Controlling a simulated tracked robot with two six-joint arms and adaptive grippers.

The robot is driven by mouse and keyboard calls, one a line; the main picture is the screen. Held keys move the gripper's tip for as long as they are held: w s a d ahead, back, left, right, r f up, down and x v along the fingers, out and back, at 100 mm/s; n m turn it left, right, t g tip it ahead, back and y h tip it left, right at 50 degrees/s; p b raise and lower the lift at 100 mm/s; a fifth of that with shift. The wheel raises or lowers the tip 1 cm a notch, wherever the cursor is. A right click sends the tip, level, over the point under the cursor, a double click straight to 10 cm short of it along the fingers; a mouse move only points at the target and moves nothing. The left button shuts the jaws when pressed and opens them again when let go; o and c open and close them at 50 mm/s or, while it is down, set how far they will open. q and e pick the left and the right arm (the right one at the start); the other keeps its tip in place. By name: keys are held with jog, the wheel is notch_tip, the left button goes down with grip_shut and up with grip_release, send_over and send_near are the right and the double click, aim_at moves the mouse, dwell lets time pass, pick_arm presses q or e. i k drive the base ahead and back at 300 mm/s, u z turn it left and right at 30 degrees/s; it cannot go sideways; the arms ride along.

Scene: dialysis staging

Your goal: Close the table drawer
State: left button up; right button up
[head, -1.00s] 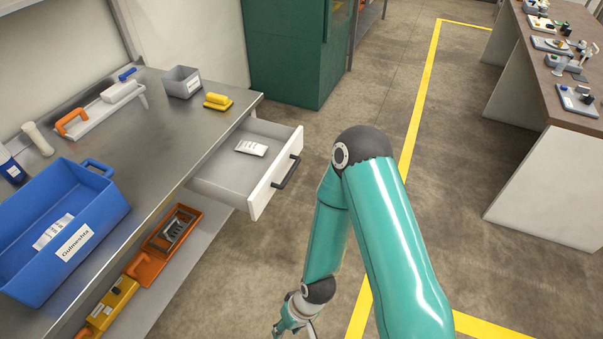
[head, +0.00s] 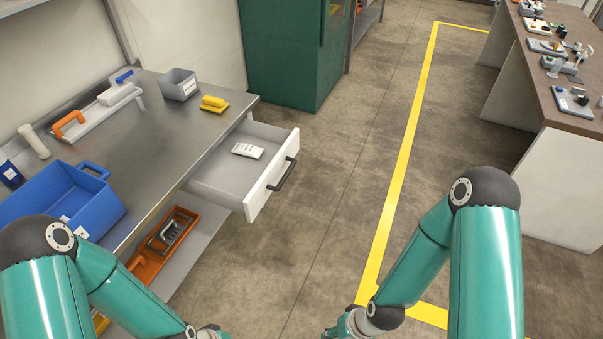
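The table drawer (head: 265,187) stands pulled out from the steel table (head: 190,130), with a dark handle (head: 283,174) on its white front. A small white labelled packet (head: 247,150) lies inside it. My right gripper (head: 338,335) is at the bottom edge, below and right of the drawer and apart from it; its fingers are mostly cut off. My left gripper (head: 212,333) is at the bottom edge below the drawer, also apart from it, with its fingertips cut off.
On the table are a blue bin (head: 105,213), a grey box (head: 179,86), a yellow item (head: 214,104) and a white tray (head: 95,118). An orange tray (head: 150,265) is on the lower shelf. Floor right of the drawer is clear up to a bench (head: 560,150).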

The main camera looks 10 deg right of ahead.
aim_at(236, 183)
jog(key=i, duration=1)
jog(key=z, duration=0.05)
